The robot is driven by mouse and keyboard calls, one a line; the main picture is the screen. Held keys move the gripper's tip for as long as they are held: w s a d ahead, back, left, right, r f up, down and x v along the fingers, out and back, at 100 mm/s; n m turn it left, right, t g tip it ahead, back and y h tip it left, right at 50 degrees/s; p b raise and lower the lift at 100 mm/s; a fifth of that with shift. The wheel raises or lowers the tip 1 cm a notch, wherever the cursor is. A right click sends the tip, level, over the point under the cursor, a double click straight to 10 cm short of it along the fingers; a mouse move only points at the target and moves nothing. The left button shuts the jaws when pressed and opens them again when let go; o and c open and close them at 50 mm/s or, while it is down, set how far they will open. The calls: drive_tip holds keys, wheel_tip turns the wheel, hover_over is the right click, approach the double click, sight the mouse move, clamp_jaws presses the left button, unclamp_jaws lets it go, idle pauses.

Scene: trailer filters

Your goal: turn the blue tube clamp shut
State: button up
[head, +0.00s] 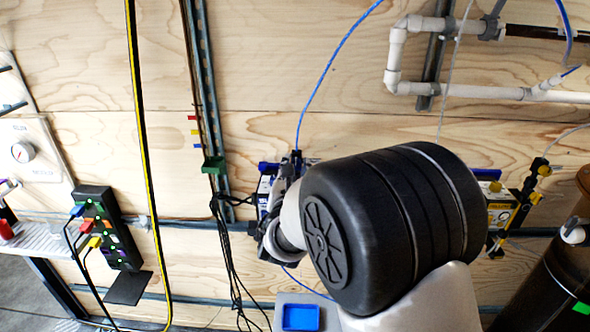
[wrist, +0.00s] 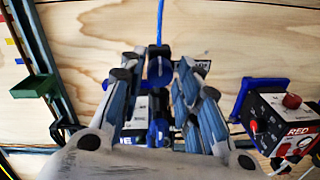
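The blue tube clamp (wrist: 158,68) is on the plywood wall, at the lower end of a blue tube (wrist: 160,20) that runs up from it. In the head view the tube (head: 331,68) curves down to the clamp (head: 296,157), which is partly covered by my arm. My gripper (wrist: 156,70) is open, with one finger on each side of the clamp in the wrist view. A gap shows between each fingertip and the clamp, and I cannot tell the depth between them. The exact angle of the clamp's handle is not clear.
A box labelled RED (wrist: 290,118) with a red knob is right of my gripper. A green bracket (wrist: 36,87) on a metal rail is to the left. Black cables (head: 228,250) hang left of my arm.

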clamp_jaws()
drive_tip(key=shift+m+b, duration=0.3)
drive_tip(key=shift+b, duration=0.35)
drive_tip(key=m+b, duration=0.1)
drive_tip(key=b, duration=0.2)
drive_tip(key=m+b, duration=0.2)
drive_tip(key=b, duration=0.1)
drive_tip(key=shift+f+m, duration=0.25)
drive_tip(key=shift+m, duration=0.05)
drive_tip(key=m+b, duration=0.2)
drive_tip(key=b, duration=0.1)
drive_tip(key=shift+r+m, duration=0.1)
drive_tip(key=shift+m, duration=0.3)
drive_tip(key=m, duration=0.2)
drive_tip(key=m+b, duration=0.1)
drive_tip(key=m, duration=0.1)
drive_tip(key=shift+d+r+y, duration=0.1)
drive_tip(key=shift+r+y, duration=0.1)
drive_tip(key=shift+y, duration=0.1)
drive_tip(key=m, duration=0.6)
drive_tip(key=shift+m, duration=0.4)
